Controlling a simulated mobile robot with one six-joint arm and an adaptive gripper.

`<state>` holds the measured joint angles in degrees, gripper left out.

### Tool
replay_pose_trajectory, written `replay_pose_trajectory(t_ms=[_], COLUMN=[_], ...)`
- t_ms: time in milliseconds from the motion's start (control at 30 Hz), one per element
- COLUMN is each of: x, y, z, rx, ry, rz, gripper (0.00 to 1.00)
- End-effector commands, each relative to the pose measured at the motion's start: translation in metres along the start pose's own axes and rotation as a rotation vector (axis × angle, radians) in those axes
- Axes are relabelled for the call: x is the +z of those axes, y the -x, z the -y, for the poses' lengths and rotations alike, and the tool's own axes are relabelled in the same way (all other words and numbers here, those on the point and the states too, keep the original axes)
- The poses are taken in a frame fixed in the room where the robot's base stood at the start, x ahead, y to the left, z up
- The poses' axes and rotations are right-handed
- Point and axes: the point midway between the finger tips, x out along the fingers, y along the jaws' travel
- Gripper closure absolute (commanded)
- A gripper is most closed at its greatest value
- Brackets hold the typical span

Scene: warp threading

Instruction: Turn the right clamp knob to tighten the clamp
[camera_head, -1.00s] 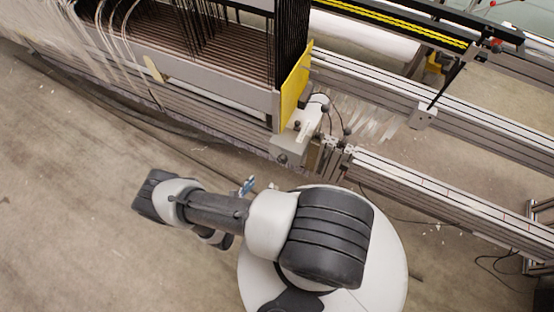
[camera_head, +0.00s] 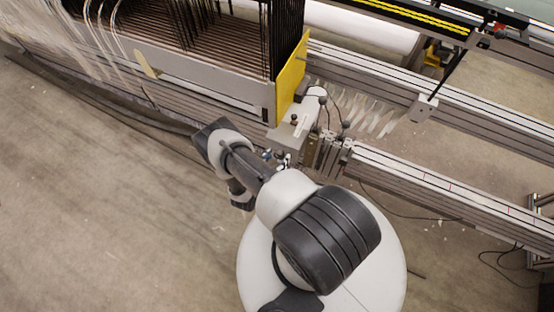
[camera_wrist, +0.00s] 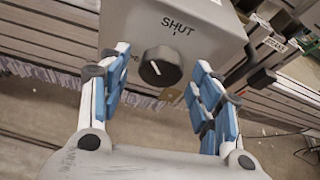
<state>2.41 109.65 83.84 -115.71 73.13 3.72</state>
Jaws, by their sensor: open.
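The clamp knob (camera_wrist: 160,66) is a round black dial with a white pointer line, on the face of a grey box (camera_wrist: 222,22) in the wrist view. The word SHUT is printed above it. In the head view the grey box (camera_head: 284,138) sits at the end of the loom by the yellow plate, and my arm hides the knob there.
The yellow plate (camera_head: 291,80) and black upright strands (camera_head: 287,30) stand behind the box. A metal rail (camera_head: 430,185) runs off to the right. Thin cables and pale threads (camera_head: 365,112) lie beside the box. The floor at left (camera_head: 90,210) is clear.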

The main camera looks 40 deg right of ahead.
Motion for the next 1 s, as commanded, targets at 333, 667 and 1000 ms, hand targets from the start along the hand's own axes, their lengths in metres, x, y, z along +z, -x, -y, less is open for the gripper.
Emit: replay_pose_trajectory(t_ms=[333,667,1000], x=[0.0006,0.0006,0.0005], y=[-0.0043,-0.0041,-0.004], z=[-0.0002,-0.0002,-0.0002], rx=[0.001,0.0,0.0], ry=[0.0,0.0,0.0], rz=[0.001,0.001,0.001], gripper=[0.42,0.64,0.86])
